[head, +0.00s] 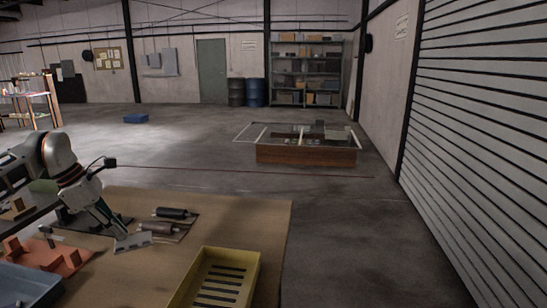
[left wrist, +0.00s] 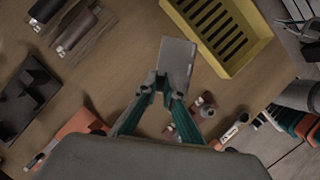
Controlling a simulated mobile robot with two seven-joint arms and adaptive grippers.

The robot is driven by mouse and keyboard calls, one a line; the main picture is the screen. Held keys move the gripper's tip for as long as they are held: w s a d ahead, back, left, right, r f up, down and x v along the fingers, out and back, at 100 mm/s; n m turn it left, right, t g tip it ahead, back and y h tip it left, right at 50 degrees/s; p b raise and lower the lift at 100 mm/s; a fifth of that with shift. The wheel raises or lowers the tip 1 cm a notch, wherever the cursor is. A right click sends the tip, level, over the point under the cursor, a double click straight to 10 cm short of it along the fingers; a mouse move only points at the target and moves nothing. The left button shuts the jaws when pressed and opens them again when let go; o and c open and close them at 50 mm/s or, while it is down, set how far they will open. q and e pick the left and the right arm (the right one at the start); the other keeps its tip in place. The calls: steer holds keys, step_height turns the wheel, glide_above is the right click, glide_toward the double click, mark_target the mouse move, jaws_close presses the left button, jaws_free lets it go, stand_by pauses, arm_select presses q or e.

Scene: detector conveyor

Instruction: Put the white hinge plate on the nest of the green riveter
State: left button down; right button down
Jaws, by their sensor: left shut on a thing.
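My left gripper (head: 119,234) is shut on a pale grey-white flat plate, which I take for the white hinge plate (head: 134,242). In the left wrist view the plate (left wrist: 177,62) sticks out beyond the fingertips (left wrist: 163,90), over the brown table. In the head view it lies short of two dark cylindrical tools (head: 160,228), left of the yellow tray. The tools (left wrist: 76,30) also show at the upper left of the left wrist view. I cannot make out a green riveter or its nest for certain. My right gripper is not in view.
A yellow slotted tray (head: 254,279) stands at the table's front right; a blue bin (head: 28,288) is at the front left. An orange fixture (head: 72,260) and a dark block (left wrist: 32,85) are close by. The table's back right (head: 255,215) is bare.

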arm_select(q)
steer(key=s+d+f+m+g+y, duration=0.2)
steer(key=s+d+f+m+g, duration=0.1)
steer(key=s+d+m, duration=0.6)
steer(key=s+d+f+m+g+y, duration=0.2)
steer(key=s+d+f+m+g, duration=0.2)
steer(key=s+d+m, duration=0.5)
steer(key=d+m, duration=0.1)
steer(key=m, duration=0.5)
steer(key=shift+d+f+p, duration=0.2)
steer(key=shift+d+p, duration=0.2)
